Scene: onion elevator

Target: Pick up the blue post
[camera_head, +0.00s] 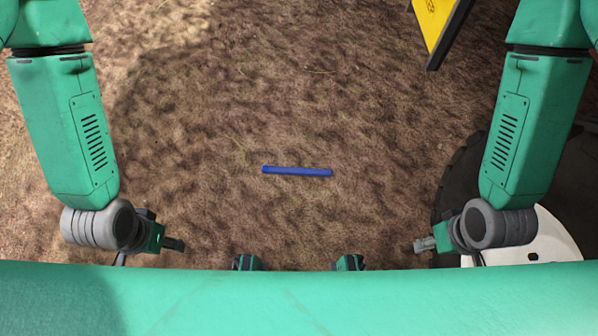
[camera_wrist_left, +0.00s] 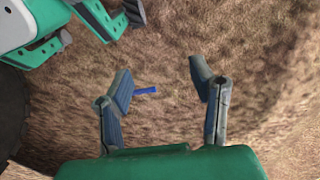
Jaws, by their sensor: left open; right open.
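The blue post (camera_head: 296,171) is a short straight rod lying flat on the brown ground, near the middle of the head view. In the left wrist view a part of the blue post (camera_wrist_left: 146,90) shows on the ground beyond the left finger. My left gripper (camera_head: 174,244) is at the lower left of the head view, apart from the post. In the left wrist view my left gripper (camera_wrist_left: 160,85) has its fingers spread wide with nothing between them. My right gripper (camera_head: 425,244) is at the lower right, also apart from the post and empty.
A dark tyre with a white wheel hub (camera_head: 540,249) stands at the lower right, close by my right arm. A yellow panel with a dark edge (camera_head: 432,22) juts in at the top right. The ground around the post is clear.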

